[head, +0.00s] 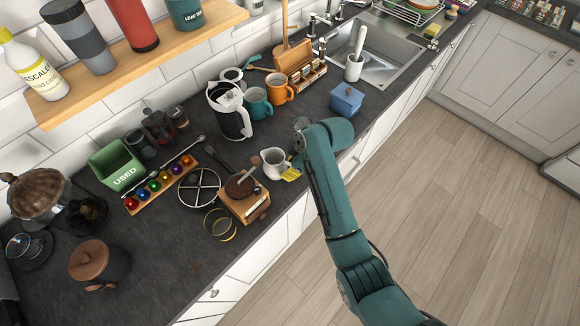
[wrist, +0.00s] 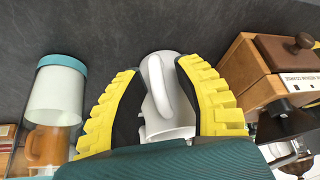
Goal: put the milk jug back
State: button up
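The white milk jug (head: 273,162) stands on the dark worktop, beside the wooden coffee grinder. My gripper (head: 291,174), with yellow ribbed fingers, is at its right side in the head view. In the wrist view the jug (wrist: 167,100) lies between the two fingers (wrist: 161,82), its looped handle near the fingertips. The fingers are apart, and the right one partly covers the jug's edge. My gripper looks open around the jug; firm contact cannot be made out. The lower part of the jug is hidden by my gripper's body.
The coffee grinder (head: 246,200) stands close to the left of the jug. A white kettle (head: 229,110), a teal mug (head: 257,103) and an orange mug (head: 280,89) stand behind. Bare worktop (head: 300,108) lies between the mugs and my arm.

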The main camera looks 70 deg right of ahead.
jog(key=shift+r, duration=0.15)
jog(key=v, duration=1.2)
jog(key=shift+p, duration=0.45)
